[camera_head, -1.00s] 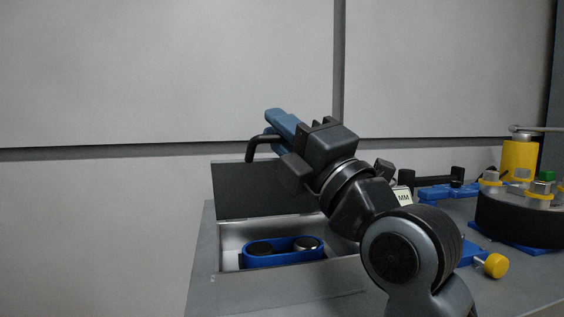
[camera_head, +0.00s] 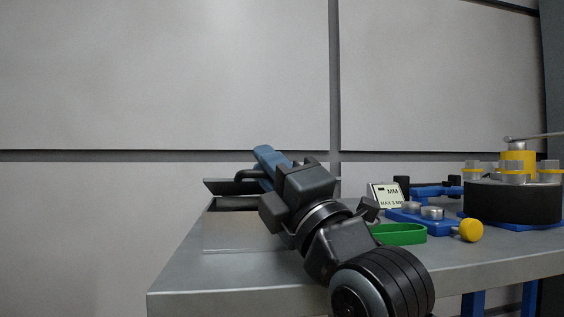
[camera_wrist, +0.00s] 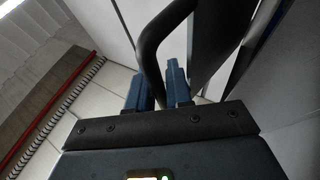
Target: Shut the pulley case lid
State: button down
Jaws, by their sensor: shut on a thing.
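The pulley case (camera_head: 230,232) is a grey metal box on the left of the table in the head view. Its dark lid (camera_head: 220,187) is tilted low above the box, with a narrow dark gap between them. The lid's black bent handle (camera_head: 246,175) also shows in the wrist view (camera_wrist: 151,50), passing between the blue fingers. My gripper (camera_head: 264,160), also in the wrist view (camera_wrist: 160,82), is shut on this handle. The case's contents are hidden now, and my arm covers its right side.
To the right stand a green loop (camera_head: 400,234), a small sign (camera_head: 384,195), blue parts with a yellow knob (camera_head: 471,230) and a black drum with yellow fittings (camera_head: 512,202). The front-left tabletop (camera_head: 215,273) is clear.

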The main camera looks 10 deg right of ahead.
jog(key=shift+s+f+b, duration=0.55)
jog(key=shift+s+f, duration=0.15)
jog(key=shift+f, duration=0.1)
jog(key=shift+a, duration=0.1)
jog(key=c, duration=1.4)
grip_release()
jog(key=shift+s, duration=0.1)
jog(key=shift+f, duration=0.1)
